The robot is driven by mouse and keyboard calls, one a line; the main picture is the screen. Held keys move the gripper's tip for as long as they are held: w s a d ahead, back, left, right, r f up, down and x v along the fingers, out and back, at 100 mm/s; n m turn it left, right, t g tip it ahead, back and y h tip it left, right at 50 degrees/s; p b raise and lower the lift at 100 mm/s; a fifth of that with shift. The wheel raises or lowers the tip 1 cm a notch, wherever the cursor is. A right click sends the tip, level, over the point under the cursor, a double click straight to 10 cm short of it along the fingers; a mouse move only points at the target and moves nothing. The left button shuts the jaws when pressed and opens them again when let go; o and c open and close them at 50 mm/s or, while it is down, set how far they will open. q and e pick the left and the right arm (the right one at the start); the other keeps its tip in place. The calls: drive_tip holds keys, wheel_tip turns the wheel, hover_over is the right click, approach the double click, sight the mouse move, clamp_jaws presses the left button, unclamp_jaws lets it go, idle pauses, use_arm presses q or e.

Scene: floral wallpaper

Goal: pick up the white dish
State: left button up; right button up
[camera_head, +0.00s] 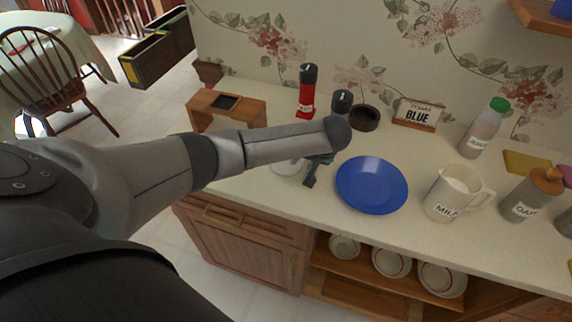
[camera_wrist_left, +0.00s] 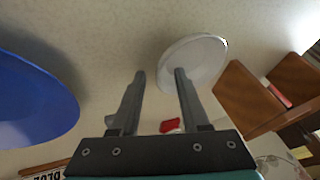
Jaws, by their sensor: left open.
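The white dish (camera_head: 288,168) is on the counter, mostly hidden behind my left arm in the head view. In the left wrist view the white dish (camera_wrist_left: 203,58) shows as a pale round, just beyond the fingers. My left gripper (camera_head: 314,175) is over the counter between the dish and the blue plate. In the left wrist view the left gripper (camera_wrist_left: 160,74) is open and empty, with its right fingertip overlapping the dish's near left edge. I cannot tell whether it touches. My right gripper is not in view.
A blue plate (camera_head: 371,185) lies close to the right of the gripper. A white milk jug (camera_head: 456,192) stands farther right. The counter's front edge is close.

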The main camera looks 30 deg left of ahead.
use_arm(q)
drive_tip(key=shift+c, duration=0.3)
clamp_jaws()
idle(0.4)
